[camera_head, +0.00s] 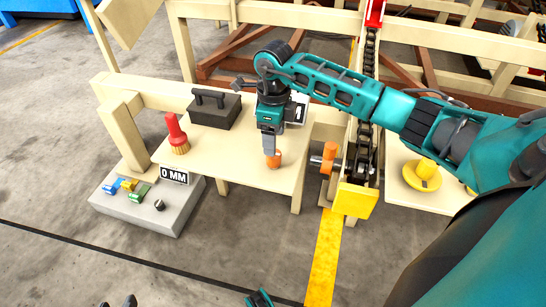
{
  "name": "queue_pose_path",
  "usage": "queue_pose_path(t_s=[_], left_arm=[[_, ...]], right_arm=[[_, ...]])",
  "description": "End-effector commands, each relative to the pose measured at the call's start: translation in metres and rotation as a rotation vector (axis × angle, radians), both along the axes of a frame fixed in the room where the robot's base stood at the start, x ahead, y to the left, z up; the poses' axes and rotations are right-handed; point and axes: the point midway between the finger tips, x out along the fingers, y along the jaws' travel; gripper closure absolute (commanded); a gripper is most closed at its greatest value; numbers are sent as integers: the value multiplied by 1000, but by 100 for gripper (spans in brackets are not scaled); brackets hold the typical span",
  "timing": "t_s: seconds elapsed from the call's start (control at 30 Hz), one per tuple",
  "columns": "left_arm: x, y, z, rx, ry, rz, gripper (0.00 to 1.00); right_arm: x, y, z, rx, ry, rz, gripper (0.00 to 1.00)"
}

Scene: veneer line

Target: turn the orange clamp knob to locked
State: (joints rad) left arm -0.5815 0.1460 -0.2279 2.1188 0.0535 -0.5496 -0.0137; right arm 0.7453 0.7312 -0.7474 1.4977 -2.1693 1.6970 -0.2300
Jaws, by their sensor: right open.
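An orange bar-shaped knob (328,158) sits on a short metal shaft at the left side of the chain rail, by its yellow end block (354,201). My right gripper (270,151) is open and points down over the pale wooden table, to the left of this knob and apart from it. A small rounded orange thing (273,162) lies right under its fingertips. I cannot tell whether the fingers touch it or are around it.
A red-handled brush (177,134) and a black case (215,110) stand on the table. A grey control box (170,214) with a "0 MM" display (174,175) is at the left. A yellow knobbed disc (421,176) lies right of the rail, beneath my right arm.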

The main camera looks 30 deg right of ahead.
Motion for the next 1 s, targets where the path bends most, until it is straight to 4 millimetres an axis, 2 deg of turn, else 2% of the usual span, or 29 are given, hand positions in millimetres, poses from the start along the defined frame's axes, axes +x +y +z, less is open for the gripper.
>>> queue_pose_path(t_s=[0.03,0.1,0.33,0.5,0.77,1.0], left_arm=[[1,-1,-4,-3,-4,-2,57],[1,-3,-4,-5,-6,-6,57],[3,-7,-6,-13,-5,-12,57],[4,-8,-3,-16,-11,-11,57],[5,-8,-2,-17,-11,-11,57],[5,-7,-3,-16,-12,-9,57]], right_arm=[[-1,1,-15,2,3,-1,33],[-1,1,-29,2,3,-2,33],[0,1,-58,3,0,-1,33],[0,1,-65,3,-1,-1,33],[0,1,-65,3,-2,0,34],[0,1,-65,3,-2,-1,57]])
